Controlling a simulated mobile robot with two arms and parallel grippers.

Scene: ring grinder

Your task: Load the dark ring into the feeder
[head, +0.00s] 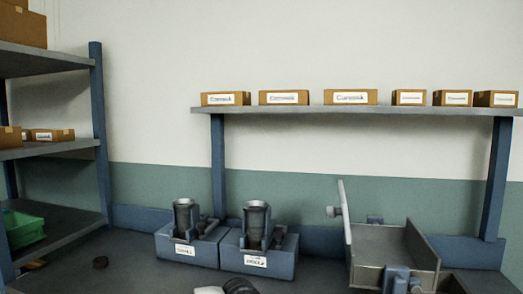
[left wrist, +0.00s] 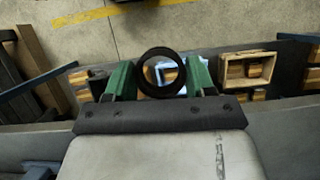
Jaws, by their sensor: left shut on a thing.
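My left gripper (left wrist: 160,73) is shut on a dark ring (left wrist: 161,51), held upright between its two green fingers in the left wrist view. In the head view the held dark ring (head: 239,286) shows at the bottom edge, partly cut off, in front of the blue units. Two blue units, left (head: 171,246) and right (head: 231,258), each carry a dark upright cylinder and a label too small to read. An open tray-like machine (head: 408,246) with a raised plate stands at the right. I cannot tell which is the feeder. My right gripper is out of view.
A shelf rack (head: 97,120) with a green bin (head: 22,228) stands at the far left. A wall shelf (head: 350,110) holds several cartons above the units.

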